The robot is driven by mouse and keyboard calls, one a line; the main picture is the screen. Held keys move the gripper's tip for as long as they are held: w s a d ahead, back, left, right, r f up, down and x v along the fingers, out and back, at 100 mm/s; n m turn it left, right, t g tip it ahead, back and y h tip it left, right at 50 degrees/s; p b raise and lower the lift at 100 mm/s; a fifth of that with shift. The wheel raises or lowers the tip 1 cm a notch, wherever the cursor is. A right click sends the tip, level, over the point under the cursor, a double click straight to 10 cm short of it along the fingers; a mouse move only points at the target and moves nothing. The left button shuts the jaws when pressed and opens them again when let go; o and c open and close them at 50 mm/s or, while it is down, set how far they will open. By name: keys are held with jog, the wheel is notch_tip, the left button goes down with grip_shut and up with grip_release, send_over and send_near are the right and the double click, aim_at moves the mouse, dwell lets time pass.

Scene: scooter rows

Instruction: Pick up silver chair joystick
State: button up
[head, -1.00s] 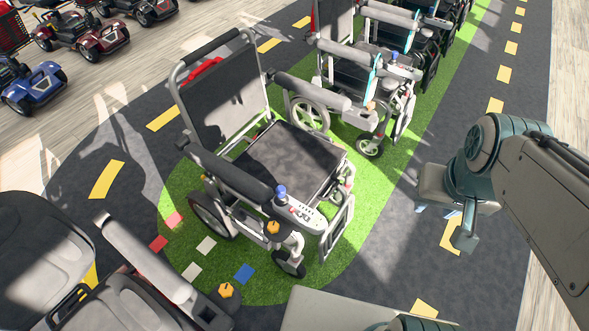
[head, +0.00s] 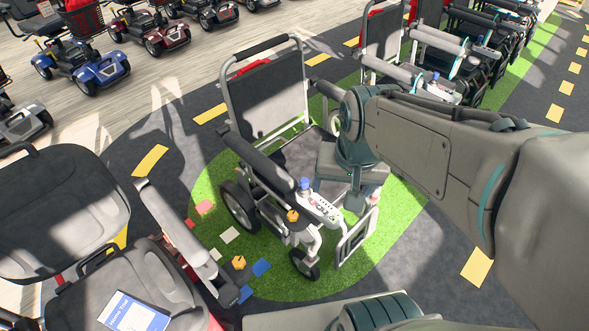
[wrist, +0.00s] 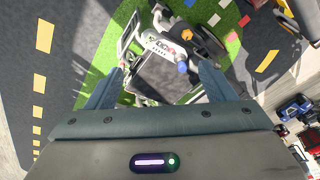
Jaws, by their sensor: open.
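The silver chair (head: 268,110) is a silver-framed wheelchair with a black seat and back, standing on a green patch. Its joystick (head: 304,184) has a blue knob on a light control panel at the front of the armrest. The joystick also shows in the wrist view (wrist: 183,67), right of centre, between the spread fingers but farther down. My gripper (head: 336,196) is open and empty, pointing down above the chair's seat, to the right of the joystick in the head view. It does not appear to touch the chair. My gripper hides part of the seat and the far armrest.
More wheelchairs (head: 470,40) line up behind. Scooters (head: 95,68) stand at upper left. Dark floor at right is clear.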

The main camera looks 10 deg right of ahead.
jog(key=w+f+m+g+b, duration=0.1)
jog(key=w+f+m+b, duration=0.3)
jog(key=w+f+m, duration=0.8)
jog(key=m+g+b, duration=0.2)
jog(key=m, duration=1.2)
send_near(315, 201)
notch_tip(315, 201, down, 13)
jog(key=shift+w+f+b, duration=0.15)
jog(key=shift+f+b, duration=0.05)
jog(key=shift+b, duration=0.55)
jog(key=c, duration=1.5)
